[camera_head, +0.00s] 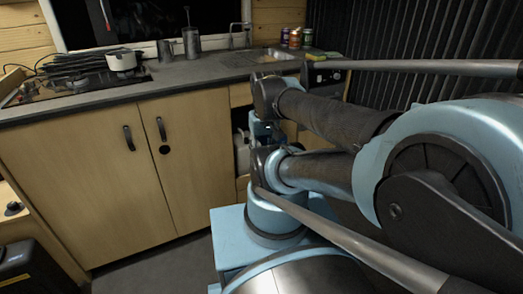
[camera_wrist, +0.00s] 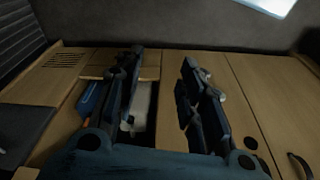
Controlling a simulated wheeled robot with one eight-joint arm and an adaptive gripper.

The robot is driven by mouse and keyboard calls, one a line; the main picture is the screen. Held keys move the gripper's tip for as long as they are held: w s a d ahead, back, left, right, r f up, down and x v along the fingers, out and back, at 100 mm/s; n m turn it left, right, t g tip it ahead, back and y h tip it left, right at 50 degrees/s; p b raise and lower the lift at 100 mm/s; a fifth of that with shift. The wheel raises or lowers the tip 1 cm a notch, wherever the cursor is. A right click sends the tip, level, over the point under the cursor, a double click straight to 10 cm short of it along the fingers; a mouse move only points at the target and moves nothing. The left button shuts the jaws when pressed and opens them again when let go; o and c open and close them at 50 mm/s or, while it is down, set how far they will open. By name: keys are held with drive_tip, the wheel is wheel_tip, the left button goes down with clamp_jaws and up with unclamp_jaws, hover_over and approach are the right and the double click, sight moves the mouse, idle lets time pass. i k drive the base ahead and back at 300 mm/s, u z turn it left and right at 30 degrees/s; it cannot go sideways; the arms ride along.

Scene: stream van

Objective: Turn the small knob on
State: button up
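My gripper (camera_wrist: 162,62) is open in the wrist view, its two dark fingers well apart, with nothing between the tips. Past them are the wooden cabinet front (camera_wrist: 238,95) and a dark opening with a pale object (camera_wrist: 142,100) in it. In the head view my arm hides most of the gripper. A dark panel (camera_head: 324,77) with small light marks sits under the counter at the right, partly behind my arm; I cannot tell whether these are knobs. A small dark round piece (camera_head: 14,208) sits on a wooden ledge at the far left. I cannot tell which is the small knob.
The counter (camera_head: 200,68) carries a hob (camera_head: 75,84) with a white pot (camera_head: 122,60), metal mugs (camera_head: 191,42), a sink (camera_head: 243,57) and cans (camera_head: 295,38). Cabinet doors have dark handles (camera_head: 129,138). A black box (camera_head: 30,268) stands lower left. Floor between is clear.

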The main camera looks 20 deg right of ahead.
sight(24, 90)
drive_tip(key=u, duration=1.6)
